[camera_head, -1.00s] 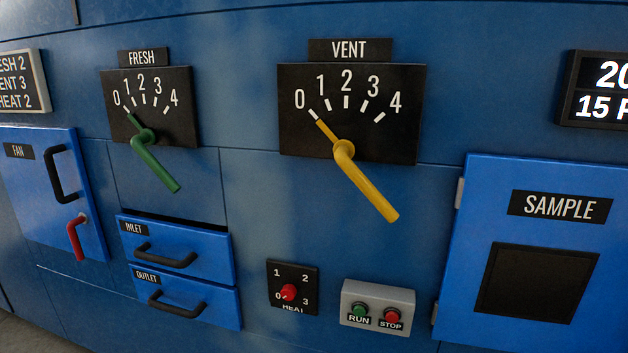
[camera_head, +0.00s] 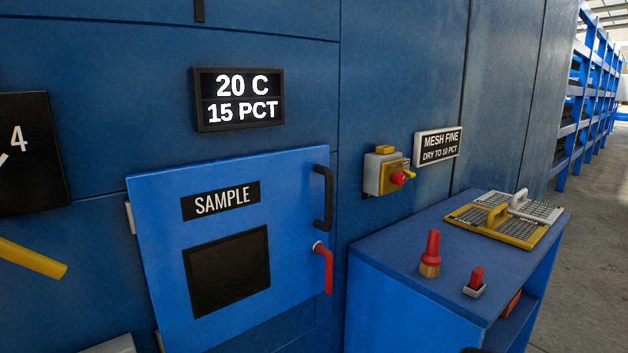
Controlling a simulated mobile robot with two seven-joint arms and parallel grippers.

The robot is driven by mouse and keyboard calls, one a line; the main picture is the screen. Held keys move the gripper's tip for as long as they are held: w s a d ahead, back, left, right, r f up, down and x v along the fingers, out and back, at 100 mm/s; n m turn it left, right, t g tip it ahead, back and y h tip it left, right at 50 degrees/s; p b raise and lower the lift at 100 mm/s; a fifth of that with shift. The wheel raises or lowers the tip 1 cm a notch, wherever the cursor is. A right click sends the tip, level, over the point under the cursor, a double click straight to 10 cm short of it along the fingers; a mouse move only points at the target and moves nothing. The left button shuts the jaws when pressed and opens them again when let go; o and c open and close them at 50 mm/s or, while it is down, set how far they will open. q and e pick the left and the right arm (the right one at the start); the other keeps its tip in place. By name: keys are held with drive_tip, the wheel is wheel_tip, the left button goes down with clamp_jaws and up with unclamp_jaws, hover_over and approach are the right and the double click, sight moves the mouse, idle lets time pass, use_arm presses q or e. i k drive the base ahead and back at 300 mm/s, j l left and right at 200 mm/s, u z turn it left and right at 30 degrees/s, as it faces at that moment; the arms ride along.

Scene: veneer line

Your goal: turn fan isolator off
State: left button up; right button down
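A small grey box with a yellow front and a red knob (camera_head: 398,178) is fixed to the blue wall right of the sample door. It looks like a rotary isolator switch, but its small label is too small to read, so I cannot tell whether it is the fan isolator. A yellow piece sits on top of the box and another yellow part lies beside the knob. The knob's position cannot be read clearly. Neither of my grippers is in view.
The SAMPLE door (camera_head: 160,215) is closed, with a black handle and red lever. A blue cabinet (camera_head: 420,255) stands below the box, holding a red-handled brush (camera_head: 431,253), a small red-topped item (camera_head: 475,281) and mesh frames (camera_head: 508,217). Open floor lies at right.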

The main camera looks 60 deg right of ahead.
sight(398, 179)
drive_tip(key=z, duration=2.25)
drive_tip(key=i+l+u, duration=0.15)
drive_tip(key=l+u, duration=0.3)
drive_tip(key=i+l+u, duration=0.15)
drive_tip(key=l+u, duration=0.15)
drive_tip(key=u, duration=0.15)
drive_tip(key=i+l+u, duration=0.2)
drive_tip(key=l, duration=0.9)
drive_tip(key=l+u, duration=0.15)
drive_tip(key=l, duration=0.9)
